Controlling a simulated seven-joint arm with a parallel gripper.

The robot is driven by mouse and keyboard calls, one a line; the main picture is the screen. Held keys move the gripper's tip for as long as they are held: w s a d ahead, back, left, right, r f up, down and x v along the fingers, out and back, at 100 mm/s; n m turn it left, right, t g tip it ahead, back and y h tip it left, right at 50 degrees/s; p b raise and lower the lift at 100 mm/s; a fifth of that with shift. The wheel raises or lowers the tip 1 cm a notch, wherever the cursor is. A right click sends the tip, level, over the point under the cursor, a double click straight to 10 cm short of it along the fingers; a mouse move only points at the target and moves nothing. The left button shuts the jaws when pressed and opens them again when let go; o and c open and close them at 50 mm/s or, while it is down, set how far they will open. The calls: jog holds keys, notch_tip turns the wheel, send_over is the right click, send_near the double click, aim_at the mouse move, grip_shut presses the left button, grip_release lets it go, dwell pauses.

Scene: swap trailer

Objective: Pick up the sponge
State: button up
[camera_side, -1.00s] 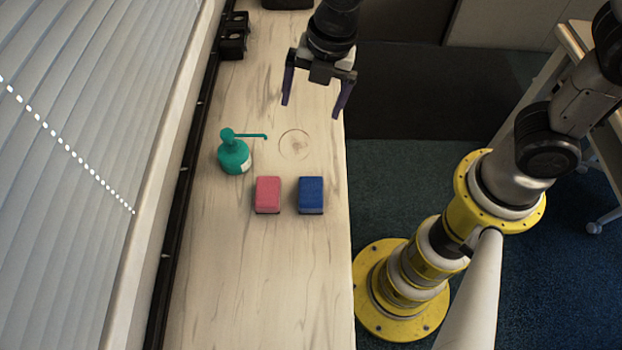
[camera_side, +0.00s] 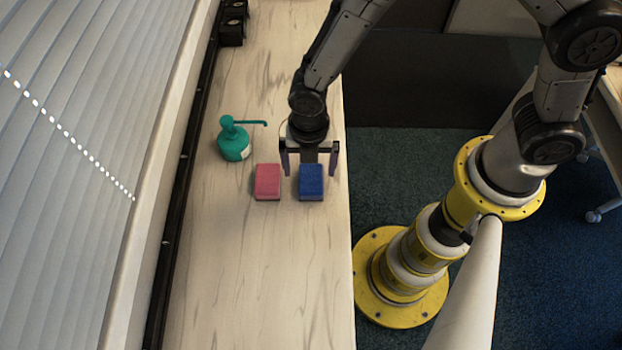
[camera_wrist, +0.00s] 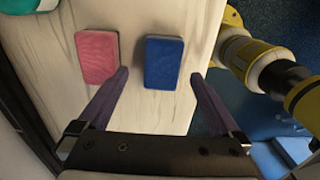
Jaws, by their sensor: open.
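A blue sponge (camera_side: 311,182) lies on the pale wooden counter (camera_side: 260,260), with a pink sponge (camera_side: 267,182) beside it on the left and a gap between them. My gripper (camera_side: 309,172) is open and empty, pointing down at the blue sponge, with one finger to each side of it in the side view. In the wrist view, the blue sponge (camera_wrist: 163,62) lies just beyond the open fingertips (camera_wrist: 160,74), between their lines. The pink sponge (camera_wrist: 98,56) lies beyond the left fingertip. I cannot tell the exact height of the fingers above the counter.
A green pump bottle (camera_side: 234,142) stands on the counter behind and left of the pink sponge. Blinds (camera_side: 85,130) and a dark rail run along the left side. The counter's right edge is close to the right finger. The counter nearer the camera is clear.

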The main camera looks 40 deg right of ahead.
aim_at(311, 177)
notch_tip(311, 177, down, 5)
jog(key=shift+s+d+f, duration=0.1)
jog(key=shift+d, duration=0.05)
jog(key=c, duration=1.4)
